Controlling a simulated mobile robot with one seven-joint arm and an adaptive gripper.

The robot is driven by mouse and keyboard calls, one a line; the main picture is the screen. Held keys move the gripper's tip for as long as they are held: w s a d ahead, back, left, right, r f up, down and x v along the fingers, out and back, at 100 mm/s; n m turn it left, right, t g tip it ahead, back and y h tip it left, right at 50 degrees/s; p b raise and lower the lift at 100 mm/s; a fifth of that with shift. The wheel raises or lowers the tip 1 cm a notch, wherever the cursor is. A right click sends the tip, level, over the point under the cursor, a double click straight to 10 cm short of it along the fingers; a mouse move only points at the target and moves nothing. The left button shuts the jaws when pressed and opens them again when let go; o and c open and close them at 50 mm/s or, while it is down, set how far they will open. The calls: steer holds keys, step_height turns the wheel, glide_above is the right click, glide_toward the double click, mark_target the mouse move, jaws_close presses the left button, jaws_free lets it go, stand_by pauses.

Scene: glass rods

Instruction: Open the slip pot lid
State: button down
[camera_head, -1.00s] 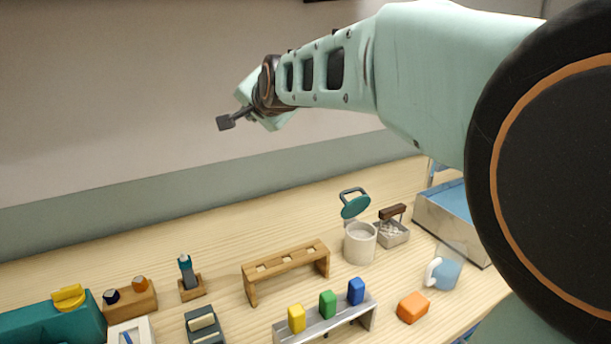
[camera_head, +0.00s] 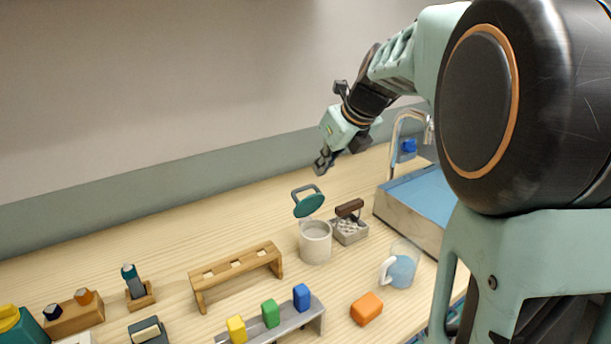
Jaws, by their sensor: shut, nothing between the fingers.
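The slip pot (camera_head: 315,244) is a whitish cylinder standing on the wooden counter, right of the wooden rack. Its teal lid (camera_head: 309,205) with a grey loop handle is tilted up at the back of the pot, so the pot's mouth shows open. My gripper (camera_head: 322,167) is shut and empty. It hangs in the air above and behind the lid in the picture, pointing down and left, apart from the lid.
A grey box with a brown handle (camera_head: 349,225) stands close right of the pot. A wooden rack (camera_head: 236,273), a metal stand with coloured blocks (camera_head: 284,324), an orange block (camera_head: 366,308) and a jug of blue liquid (camera_head: 401,267) are near. A sink (camera_head: 407,219) lies right.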

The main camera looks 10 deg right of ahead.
mark_target(308, 186)
steer(key=b+x, duration=0.1)
steer(key=x, duration=0.9)
steer(key=shift+s, duration=0.1)
steer(key=shift+r+p, duration=0.15)
steer(key=shift+p, duration=0.5)
steer(key=shift+p, duration=0.3)
steer(key=shift+w+a+g, duration=0.15)
steer(key=shift+w+g, duration=0.05)
steer(key=shift+g, duration=0.1)
